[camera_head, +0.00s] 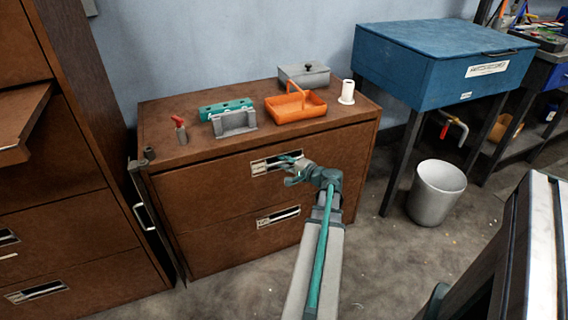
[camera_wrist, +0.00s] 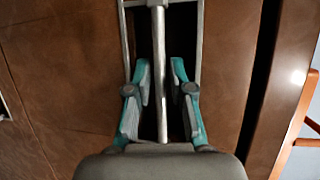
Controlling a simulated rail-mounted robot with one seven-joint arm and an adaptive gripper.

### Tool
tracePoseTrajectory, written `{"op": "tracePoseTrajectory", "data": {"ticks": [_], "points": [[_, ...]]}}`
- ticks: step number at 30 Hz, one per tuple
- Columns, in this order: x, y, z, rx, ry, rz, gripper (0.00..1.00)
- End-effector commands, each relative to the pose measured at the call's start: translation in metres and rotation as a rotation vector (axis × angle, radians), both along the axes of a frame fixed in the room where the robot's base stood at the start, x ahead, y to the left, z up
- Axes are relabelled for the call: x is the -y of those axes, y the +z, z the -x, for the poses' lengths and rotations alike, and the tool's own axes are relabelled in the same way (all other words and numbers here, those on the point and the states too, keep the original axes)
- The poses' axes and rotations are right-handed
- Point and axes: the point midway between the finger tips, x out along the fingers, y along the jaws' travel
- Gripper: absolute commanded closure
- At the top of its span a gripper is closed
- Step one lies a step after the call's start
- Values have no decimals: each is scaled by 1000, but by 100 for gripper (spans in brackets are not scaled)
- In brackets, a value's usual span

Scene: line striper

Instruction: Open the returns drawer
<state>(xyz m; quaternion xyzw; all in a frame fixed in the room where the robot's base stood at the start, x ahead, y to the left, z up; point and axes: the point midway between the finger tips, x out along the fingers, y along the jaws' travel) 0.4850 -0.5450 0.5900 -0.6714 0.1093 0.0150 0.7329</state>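A low brown cabinet (camera_head: 200,188) has two stacked drawers, an upper drawer (camera_head: 215,176) and a lower drawer (camera_head: 215,240). Each has a metal recessed handle. No label readable here tells which is the returns drawer. My gripper (camera_head: 289,171) is at the upper drawer's handle (camera_head: 262,167) and partly covers its right side. In the wrist view, the handle's bar (camera_wrist: 160,60) runs between the two teal fingers of my gripper (camera_wrist: 160,92). The fingers are open around the bar, with narrow gaps showing on both sides. The upper drawer looks closed. The lower handle (camera_head: 278,216) is free.
On the cabinet top stand an orange basket (camera_head: 296,105), a teal block (camera_head: 226,107), a grey box (camera_head: 304,76) and a white spool (camera_head: 347,93). A tall brown cabinet (camera_head: 75,170) stands left. A blue desk (camera_head: 440,65) and a bin (camera_head: 437,192) stand right. The floor before the drawers is clear.

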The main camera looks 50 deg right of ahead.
Motion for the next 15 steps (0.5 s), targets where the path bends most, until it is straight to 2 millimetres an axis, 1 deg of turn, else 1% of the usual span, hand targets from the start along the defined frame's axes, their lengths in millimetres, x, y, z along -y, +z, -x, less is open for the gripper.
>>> {"op": "tracePoseTrajectory", "data": {"ticks": [8,11,12,15], "points": [[0,0,-1,0,0,0,78],[0,0,-1,0,0,0,93],[0,0,-1,0,0,0,100],[0,0,-1,0,0,0,100]]}}
